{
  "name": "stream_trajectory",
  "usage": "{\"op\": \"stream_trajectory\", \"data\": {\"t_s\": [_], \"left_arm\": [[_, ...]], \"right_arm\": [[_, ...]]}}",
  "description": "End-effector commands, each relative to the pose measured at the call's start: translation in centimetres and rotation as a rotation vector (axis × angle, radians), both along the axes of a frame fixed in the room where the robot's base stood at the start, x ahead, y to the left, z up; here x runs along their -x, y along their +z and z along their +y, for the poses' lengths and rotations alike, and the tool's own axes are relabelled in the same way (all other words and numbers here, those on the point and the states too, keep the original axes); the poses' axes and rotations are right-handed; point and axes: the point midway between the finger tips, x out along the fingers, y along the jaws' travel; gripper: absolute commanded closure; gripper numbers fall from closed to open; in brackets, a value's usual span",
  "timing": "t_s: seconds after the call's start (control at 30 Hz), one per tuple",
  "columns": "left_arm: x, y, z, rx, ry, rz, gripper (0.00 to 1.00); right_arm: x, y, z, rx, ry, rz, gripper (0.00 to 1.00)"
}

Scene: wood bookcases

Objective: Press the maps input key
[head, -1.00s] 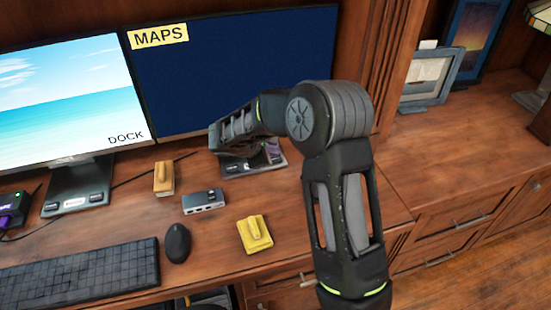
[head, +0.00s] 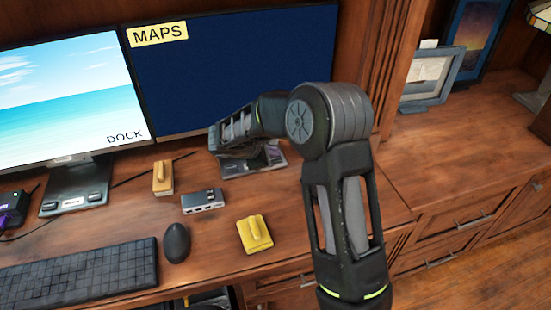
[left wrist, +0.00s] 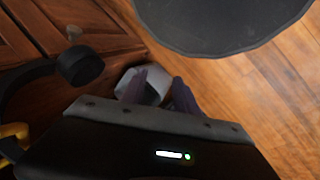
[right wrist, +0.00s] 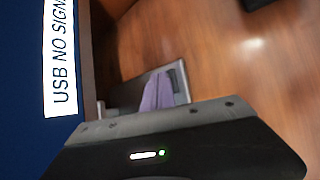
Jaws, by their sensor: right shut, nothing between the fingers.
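The monitor labelled MAPS (head: 240,70) stands at the back with a dark blue screen. In the right wrist view its screen edge (right wrist: 25,140) shows a label reading "USB NO SIGN", cut off. Its stand base (head: 268,158) is partly covered by my right arm and gripper, and I cannot make out its keys. My right gripper (right wrist: 160,92) is shut and empty, with its fingertips over the grey base plate (right wrist: 133,86); I cannot tell whether they touch. My left gripper (left wrist: 160,88) is open and empty, off the head view, above the floor.
The DOCK monitor (head: 60,95) stands at left on a keyed base (head: 75,199). A grey hub (head: 203,201), yellow block (head: 255,234), wooden block (head: 163,178), mouse (head: 176,242) and keyboard (head: 80,278) lie on the desk. A picture frame (head: 430,78) stands on the right counter.

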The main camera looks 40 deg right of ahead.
Motion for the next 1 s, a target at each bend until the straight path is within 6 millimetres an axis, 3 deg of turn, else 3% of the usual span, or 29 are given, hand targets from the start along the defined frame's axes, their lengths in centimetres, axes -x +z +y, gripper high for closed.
{"op": "stream_trajectory", "data": {"t_s": [1.0], "left_arm": [[0.0,0.4,0.0,0.000,0.000,0.000,0.64]], "right_arm": [[0.0,1.1,0.0,0.001,-0.001,0.000,1.00]]}}
